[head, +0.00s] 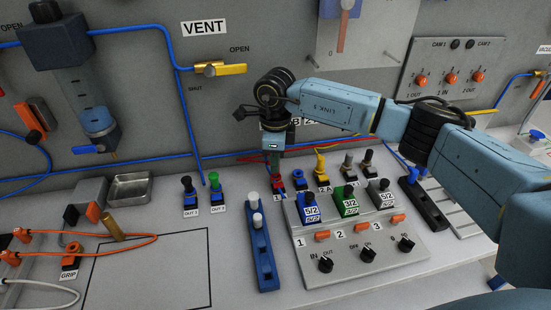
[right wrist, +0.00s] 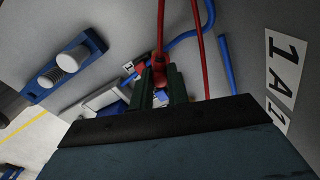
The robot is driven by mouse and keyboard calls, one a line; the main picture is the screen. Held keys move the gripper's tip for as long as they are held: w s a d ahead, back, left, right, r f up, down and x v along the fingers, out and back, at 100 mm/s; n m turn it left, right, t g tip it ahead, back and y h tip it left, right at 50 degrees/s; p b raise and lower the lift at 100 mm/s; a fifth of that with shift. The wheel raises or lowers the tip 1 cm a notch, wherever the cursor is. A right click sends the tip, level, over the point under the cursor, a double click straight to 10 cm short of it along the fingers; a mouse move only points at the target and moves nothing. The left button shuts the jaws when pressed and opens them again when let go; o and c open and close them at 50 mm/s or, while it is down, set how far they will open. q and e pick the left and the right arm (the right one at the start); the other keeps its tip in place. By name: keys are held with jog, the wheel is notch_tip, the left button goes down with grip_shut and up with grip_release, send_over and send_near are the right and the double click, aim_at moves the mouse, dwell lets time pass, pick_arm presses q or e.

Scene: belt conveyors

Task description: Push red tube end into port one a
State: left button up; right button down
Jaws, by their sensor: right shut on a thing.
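My right gripper (head: 274,162) points down above the back edge of the valve panel. In the right wrist view its two dark green fingers (right wrist: 160,88) are shut on the end of a red tube (right wrist: 159,62). In the head view the tube end is mostly hidden by the fingers. A red port (head: 277,183), its label partly hidden but starting with 1, stands just below the fingertips. I cannot tell whether the tube end touches the port. My left gripper is not in view.
Blue (head: 299,181) and yellow (head: 320,169) ports stand to the right of the red one. A blue block with white knobs (head: 261,246) lies to the left of the valve panel (head: 340,262). Blue tubing runs along the back wall.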

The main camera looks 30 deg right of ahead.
jog(key=shift+f+b, duration=0.45)
jog(key=shift+f, duration=0.2)
dwell(1.3)
jog(key=c, duration=0.9)
grip_release()
jog(key=shift+r+p, duration=2.35)
jog(key=shift+r, duration=1.2)
